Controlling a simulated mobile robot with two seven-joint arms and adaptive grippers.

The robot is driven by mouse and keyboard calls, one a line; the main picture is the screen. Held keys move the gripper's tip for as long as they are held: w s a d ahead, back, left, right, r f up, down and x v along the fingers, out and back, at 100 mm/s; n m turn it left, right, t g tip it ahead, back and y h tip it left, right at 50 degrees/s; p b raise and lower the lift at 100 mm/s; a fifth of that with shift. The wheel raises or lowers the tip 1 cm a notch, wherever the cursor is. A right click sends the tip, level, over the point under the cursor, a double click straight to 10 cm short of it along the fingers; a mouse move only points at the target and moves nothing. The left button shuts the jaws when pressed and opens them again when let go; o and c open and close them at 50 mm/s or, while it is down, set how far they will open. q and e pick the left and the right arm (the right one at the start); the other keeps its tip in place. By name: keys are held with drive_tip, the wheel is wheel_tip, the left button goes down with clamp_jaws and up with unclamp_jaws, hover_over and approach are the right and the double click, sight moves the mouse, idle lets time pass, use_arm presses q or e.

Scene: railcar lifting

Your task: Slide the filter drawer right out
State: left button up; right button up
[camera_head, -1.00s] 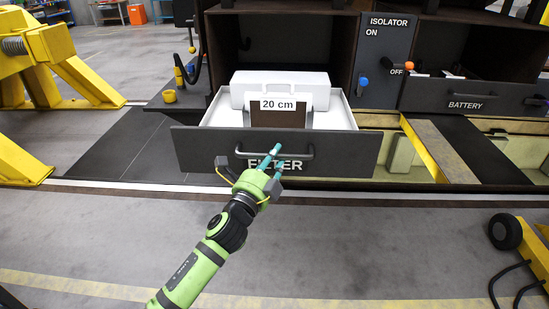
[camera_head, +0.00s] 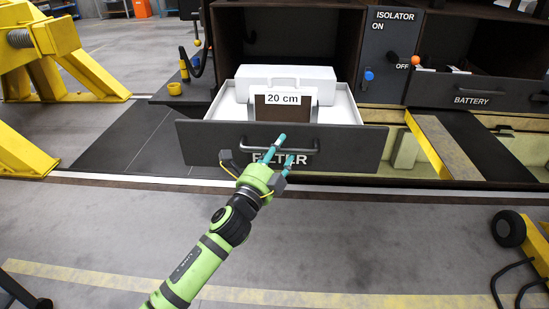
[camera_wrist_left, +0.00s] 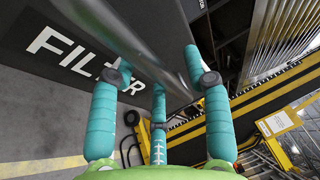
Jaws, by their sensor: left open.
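The filter drawer (camera_head: 210,150) stands part-way out of the dark cabinet, with its dark front panel marked FILTER facing me. Its grey bar handle (camera_head: 312,150) runs across the upper part of the front. My left gripper (camera_head: 283,149) is open at the handle, with one finger above the bar and one below. In the left wrist view the grey handle bar (camera_wrist_left: 150,45) passes between my teal fingers; whether they touch it I cannot tell. A white case (camera_head: 255,75) and a "20 cm" sign (camera_head: 283,99) show in the drawer. My right gripper is not in view.
The isolator panel (camera_head: 384,70) with an orange and a blue knob is right of the drawer bay. A battery drawer (camera_head: 455,90) is farther right. Yellow stands (camera_head: 50,60) are at the left, and a black wheel (camera_head: 507,229) at lower right. The floor in front is clear.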

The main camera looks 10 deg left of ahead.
use_arm(q)
drive_tip(key=v, duration=1.2)
drive_tip(key=shift+f, duration=0.1)
drive_tip(key=s+a+f+n+g+y, duration=0.2)
drive_tip(key=a+f+n+g, duration=0.1)
drive_tip(key=f, duration=0.9)
drive_tip(key=s+a+f+n+g+y, duration=0.2)
drive_tip(key=a+f+n, duration=0.15)
drive_tip(key=f, duration=0.95)
drive_tip(key=s+a+f+n+g+y, duration=0.2)
drive_tip(key=f+n+g, duration=0.15)
drive_tip(key=f, duration=0.85)
drive_tip(key=s+a+f+n+g+y+b, duration=0.1)
drive_tip(key=s+a+f+n+g, duration=0.15)
drive_tip(key=s+f, duration=0.65)
drive_tip(key=s+a+f+n+g, duration=0.15)
drive_tip(key=s+f+n, duration=0.25)
drive_tip(key=s+f, duration=0.55)
drive_tip(key=s+f+n+g, duration=0.2)
drive_tip(key=s+f, duration=0.1)
drive_tip(key=s, duration=0.7)
drive_tip(key=s+f+n+g, duration=0.2)
drive_tip(key=s+f+g, duration=0.1)
drive_tip(key=s, duration=0.8)
drive_tip(key=shift+a, duration=0.2)
